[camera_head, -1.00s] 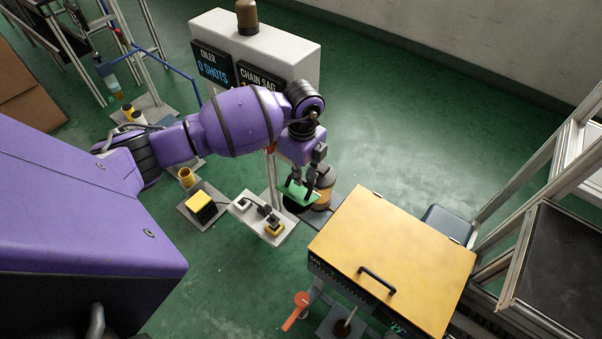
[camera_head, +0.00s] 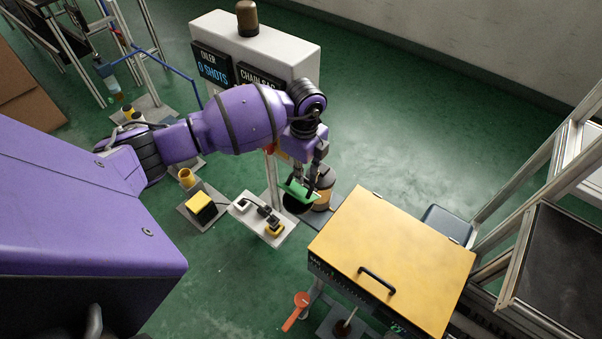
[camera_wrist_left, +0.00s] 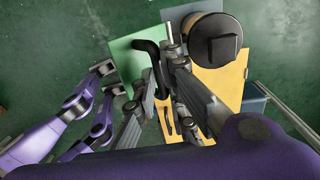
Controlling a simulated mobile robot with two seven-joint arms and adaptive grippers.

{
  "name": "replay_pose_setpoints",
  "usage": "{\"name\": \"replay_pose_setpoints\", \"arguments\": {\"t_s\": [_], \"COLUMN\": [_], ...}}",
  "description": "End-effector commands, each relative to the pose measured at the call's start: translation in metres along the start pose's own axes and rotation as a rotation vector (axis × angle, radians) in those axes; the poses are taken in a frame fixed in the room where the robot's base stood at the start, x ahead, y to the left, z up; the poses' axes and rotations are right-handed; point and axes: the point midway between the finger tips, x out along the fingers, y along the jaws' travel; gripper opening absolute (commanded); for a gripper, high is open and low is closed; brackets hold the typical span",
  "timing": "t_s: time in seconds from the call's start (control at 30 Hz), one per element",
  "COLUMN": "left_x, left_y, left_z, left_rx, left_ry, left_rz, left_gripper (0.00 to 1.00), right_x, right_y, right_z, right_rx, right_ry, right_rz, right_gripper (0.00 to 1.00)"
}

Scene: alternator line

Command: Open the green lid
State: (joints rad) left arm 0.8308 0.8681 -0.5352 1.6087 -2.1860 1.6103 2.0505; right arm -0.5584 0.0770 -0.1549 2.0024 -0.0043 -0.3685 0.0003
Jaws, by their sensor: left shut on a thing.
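The green lid (camera_head: 299,189) is a small flat plate in the middle of the head view, tilted up over a dark round part. In the left wrist view the green lid (camera_wrist_left: 128,60) is larger, with a black bent handle (camera_wrist_left: 152,62) on it. My left gripper (camera_head: 309,187) is at the lid. In the left wrist view my left gripper (camera_wrist_left: 160,85) has its fingers on either side of the handle, shut on it. The fingers hide part of the handle. My right gripper is not seen in the head view.
A brown and black pot (camera_head: 322,192) stands close to the right of the lid. A yellow-topped box (camera_head: 400,255) with a black handle is at lower right. A white plate with small parts (camera_head: 243,206) is to the left. A white oiler cabinet (camera_head: 270,45) stands behind my arm.

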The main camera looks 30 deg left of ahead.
Motion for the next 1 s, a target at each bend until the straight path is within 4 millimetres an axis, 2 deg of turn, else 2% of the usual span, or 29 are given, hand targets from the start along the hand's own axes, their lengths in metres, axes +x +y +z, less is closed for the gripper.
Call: {"name": "replay_pose_setpoints", "arguments": {"t_s": [0.27, 0.63, 0.67, 0.9, 1.0], "left_x": [-0.004, 0.008, 0.008, 0.007, 0.007], "left_y": [-0.022, -0.051, -0.049, -0.048, -0.047], "left_z": [-0.001, -0.002, -0.002, -0.001, -0.001], "left_rx": [0.001, 0.003, 0.004, 0.002, 0.002], "left_ry": [0.001, 0.001, 0.001, 0.0, 0.0], "left_rz": [-0.008, 0.002, 0.003, 0.006, 0.007], "left_gripper": [0.0, 0.0, 0.0, 0.29, 0.29], "right_x": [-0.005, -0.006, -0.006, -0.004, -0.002], "right_y": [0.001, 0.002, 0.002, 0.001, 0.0], "right_z": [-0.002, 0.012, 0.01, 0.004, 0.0], "right_rx": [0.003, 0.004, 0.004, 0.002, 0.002], "right_ry": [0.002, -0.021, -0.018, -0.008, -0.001], "right_rz": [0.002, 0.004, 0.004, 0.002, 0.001], "right_gripper": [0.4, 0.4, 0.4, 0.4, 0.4]}}
